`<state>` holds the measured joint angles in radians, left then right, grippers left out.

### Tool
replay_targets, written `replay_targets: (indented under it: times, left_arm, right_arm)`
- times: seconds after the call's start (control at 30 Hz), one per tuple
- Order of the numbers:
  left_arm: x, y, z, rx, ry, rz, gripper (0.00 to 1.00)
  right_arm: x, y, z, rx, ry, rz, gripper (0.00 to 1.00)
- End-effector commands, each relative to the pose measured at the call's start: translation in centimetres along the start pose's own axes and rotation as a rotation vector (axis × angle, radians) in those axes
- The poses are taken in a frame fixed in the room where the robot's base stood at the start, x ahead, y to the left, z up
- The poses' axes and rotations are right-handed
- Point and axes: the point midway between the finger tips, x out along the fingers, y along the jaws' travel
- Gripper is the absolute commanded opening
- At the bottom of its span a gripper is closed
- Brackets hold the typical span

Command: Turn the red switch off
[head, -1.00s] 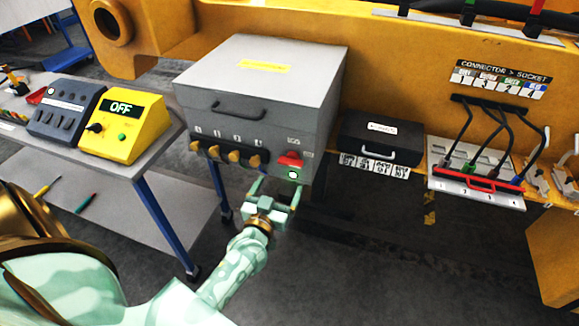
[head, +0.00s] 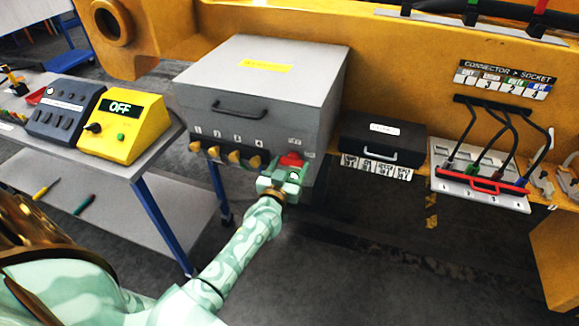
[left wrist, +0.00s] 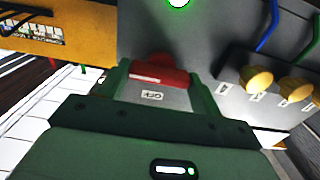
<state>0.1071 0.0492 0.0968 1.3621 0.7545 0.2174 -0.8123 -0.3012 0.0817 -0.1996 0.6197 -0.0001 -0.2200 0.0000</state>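The red switch (head: 291,159) is on the front of the large grey box (head: 262,80), at its right side. It also shows in the left wrist view (left wrist: 160,74), with a small label (left wrist: 153,95) beside it that seems to read OFF. My left gripper (head: 282,173) is at the switch and partly covers it in the head view. In the left wrist view its two fingers (left wrist: 160,86) stand apart, one on each side of the switch. I cannot tell whether they touch it. A lamp (left wrist: 178,3) on the box glows green. My right gripper is not in view.
Several yellow knobs (head: 234,157) sit left of the switch on the same box. A yellow unit (head: 125,125) reading OFF stands on the left table. A black case (head: 382,140) and a cable panel (head: 480,185) are to the right.

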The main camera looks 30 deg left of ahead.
Motion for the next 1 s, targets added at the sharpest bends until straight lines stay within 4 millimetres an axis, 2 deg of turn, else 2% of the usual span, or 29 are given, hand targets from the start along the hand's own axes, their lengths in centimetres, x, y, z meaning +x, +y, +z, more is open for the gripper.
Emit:
replay_targets:
  times: [0.27,0.47,1.0]
  left_arm:
    - [0.0,0.0,0.0,-0.018,0.0,0.0,0.43]
    - [0.0,0.0,-0.1,-0.099,0.001,0.001,0.43]
    - [0.0,-0.1,-0.1,-0.572,-0.001,0.001,0.43]
  right_arm:
    - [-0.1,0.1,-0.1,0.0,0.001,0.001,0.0]
    - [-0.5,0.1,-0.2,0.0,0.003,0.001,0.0]
    - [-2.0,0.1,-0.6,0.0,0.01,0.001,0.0]
